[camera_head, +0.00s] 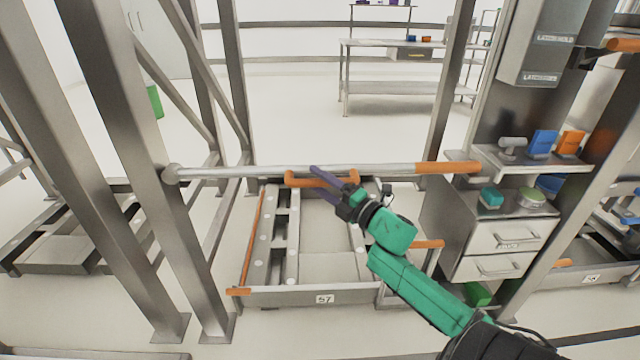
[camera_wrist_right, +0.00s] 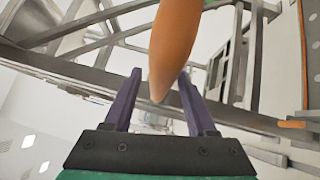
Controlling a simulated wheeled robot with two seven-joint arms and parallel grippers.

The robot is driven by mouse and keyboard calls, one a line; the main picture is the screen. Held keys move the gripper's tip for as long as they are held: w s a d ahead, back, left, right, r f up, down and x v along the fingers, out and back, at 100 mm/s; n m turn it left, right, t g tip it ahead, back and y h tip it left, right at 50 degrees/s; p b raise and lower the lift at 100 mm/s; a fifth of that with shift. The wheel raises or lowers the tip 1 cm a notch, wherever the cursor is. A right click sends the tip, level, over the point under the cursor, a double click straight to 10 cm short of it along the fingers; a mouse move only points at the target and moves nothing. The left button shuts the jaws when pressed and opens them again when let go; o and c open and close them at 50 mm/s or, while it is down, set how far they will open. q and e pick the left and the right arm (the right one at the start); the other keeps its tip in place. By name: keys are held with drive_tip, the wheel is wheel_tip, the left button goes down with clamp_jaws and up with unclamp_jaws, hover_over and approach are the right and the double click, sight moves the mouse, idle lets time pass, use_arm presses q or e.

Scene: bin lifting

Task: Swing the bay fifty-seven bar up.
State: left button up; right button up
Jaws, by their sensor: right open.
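The bay bar (camera_head: 240,172) is a grey horizontal tube across the bay, level, with its left end at a round pivot on the left post and an orange right end (camera_head: 445,168). The plate "57" (camera_head: 325,299) is on the bay's front edge below. In the right wrist view, an orange rounded piece (camera_wrist_right: 175,45) appears between the open fingers (camera_wrist_right: 160,76); contact cannot be told. My left gripper is not in view.
Metal posts (camera_head: 110,150) stand left of the bay. A cabinet with drawers (camera_head: 500,236) and shelf items stands right. A low roller frame (camera_head: 290,292) with orange edges lies under the bar. A workbench (camera_head: 395,85) stands behind; floor between is clear.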

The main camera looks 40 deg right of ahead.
clamp_jaws()
idle(1.4)
